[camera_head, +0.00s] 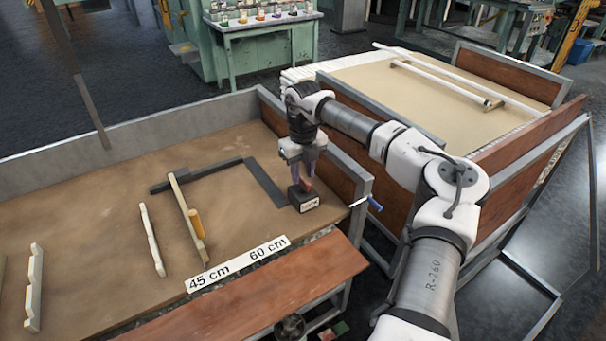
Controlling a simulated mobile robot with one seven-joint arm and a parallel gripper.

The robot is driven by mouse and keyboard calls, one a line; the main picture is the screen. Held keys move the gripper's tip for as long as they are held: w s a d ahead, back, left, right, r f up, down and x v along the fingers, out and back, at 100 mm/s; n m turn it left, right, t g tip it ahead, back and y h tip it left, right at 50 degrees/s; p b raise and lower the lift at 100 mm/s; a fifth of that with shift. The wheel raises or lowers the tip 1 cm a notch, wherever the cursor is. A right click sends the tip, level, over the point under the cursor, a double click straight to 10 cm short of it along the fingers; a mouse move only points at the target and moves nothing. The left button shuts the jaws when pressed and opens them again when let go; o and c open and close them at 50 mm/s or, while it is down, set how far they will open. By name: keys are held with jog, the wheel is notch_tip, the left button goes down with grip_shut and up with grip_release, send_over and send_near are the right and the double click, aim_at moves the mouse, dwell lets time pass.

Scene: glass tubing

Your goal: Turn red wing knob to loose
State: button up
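The red wing knob (307,184) shows as a small patch of red on top of a black block (304,199) with a white label. The block stands at the right end of the brown bench, by the dark angle frame. My gripper (306,178) points straight down over the block, with its fingers at the height of the knob. One finger is on each side of the red patch. The fingers hide most of the knob, and I cannot tell whether they touch it. The label's text is too small to read.
A dark L-shaped bar (265,182) lies left of the block. A wooden strip (187,217) with a yellow piece (196,223) and pale notched racks (152,240) lie further left. A "45 cm 60 cm" scale (236,264) runs along the front. A blue-handled item (374,203) sticks out at the right edge.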

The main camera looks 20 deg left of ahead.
jog(key=shift+f, duration=0.9)
grip_shut()
